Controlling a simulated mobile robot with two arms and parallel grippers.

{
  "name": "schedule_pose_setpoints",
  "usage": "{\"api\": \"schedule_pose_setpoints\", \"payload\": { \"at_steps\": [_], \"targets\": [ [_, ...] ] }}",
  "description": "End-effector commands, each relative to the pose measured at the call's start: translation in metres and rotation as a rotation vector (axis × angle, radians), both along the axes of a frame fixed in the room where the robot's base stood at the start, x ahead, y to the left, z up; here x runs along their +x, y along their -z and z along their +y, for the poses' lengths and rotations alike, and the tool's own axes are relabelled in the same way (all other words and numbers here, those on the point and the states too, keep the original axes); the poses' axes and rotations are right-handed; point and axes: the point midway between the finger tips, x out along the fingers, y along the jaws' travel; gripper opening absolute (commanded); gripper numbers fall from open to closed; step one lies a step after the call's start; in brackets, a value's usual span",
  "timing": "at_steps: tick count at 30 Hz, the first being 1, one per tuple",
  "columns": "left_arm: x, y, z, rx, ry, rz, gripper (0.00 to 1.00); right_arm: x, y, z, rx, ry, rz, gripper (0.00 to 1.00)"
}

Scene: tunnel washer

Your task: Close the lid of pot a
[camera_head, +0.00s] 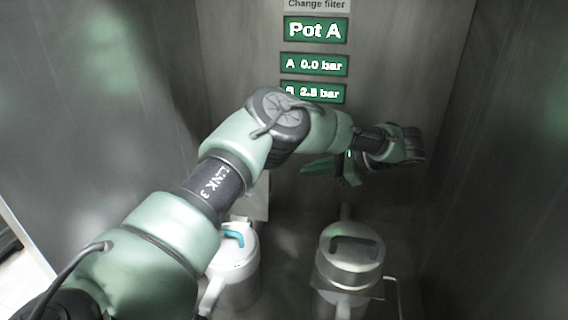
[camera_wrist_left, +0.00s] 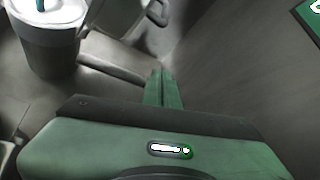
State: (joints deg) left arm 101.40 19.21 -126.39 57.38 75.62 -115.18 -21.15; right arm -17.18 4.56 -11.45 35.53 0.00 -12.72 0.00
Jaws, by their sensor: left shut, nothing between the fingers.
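Two pots stand low in the head view. The left pot (camera_head: 236,268) has a pale top with a teal handle (camera_head: 234,238). The right pot (camera_head: 350,262) is metal with a dark handle on its closed-looking lid (camera_head: 352,247). No label on either pot is readable, so I cannot tell which is pot A. A pale upright piece behind the left pot is mostly hidden by my left arm. My left gripper (camera_head: 308,169) is shut and empty, above and between the pots. In the left wrist view its fingers (camera_wrist_left: 162,85) are together, apart from the pale-topped pot (camera_wrist_left: 48,35).
A "Pot A" sign (camera_head: 316,30) is on the back wall, above readouts of A 0.0 bar (camera_head: 314,65) and B 2.8 bar, partly covered by my arm. Grey walls close in on both sides. A thin metal bracket (camera_head: 392,285) stands right of the right pot.

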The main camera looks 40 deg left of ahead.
Motion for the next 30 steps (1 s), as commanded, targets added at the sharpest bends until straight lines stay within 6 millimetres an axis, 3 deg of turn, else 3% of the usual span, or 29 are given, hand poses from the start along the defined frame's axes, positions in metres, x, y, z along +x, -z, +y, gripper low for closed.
{"api": "schedule_pose_setpoints", "payload": {
  "at_steps": [5, 16, 18, 21, 30],
  "targets": [
    [-0.007, 0.010, 0.020, -0.003, -0.003, 0.013, 0.00, 0.001, -0.004, 0.000, 0.001, 0.000, -0.004, 0.36],
    [-0.027, 0.046, 0.085, -0.002, -0.003, 0.009, 0.00, 0.001, -0.014, 0.000, 0.000, 0.000, -0.002, 0.36],
    [-0.029, 0.026, 0.083, -0.002, 0.004, 0.003, 0.00, 0.001, -0.029, 0.000, 0.000, 0.000, -0.002, 0.36],
    [-0.035, 0.017, 0.083, -0.002, 0.002, 0.005, 0.00, 0.001, -0.038, 0.001, 0.001, 0.000, -0.002, 0.36],
    [-0.041, 0.010, 0.083, -0.002, 0.001, 0.006, 0.00, 0.000, -0.043, 0.001, 0.001, 0.000, -0.001, 0.36]
  ]
}}
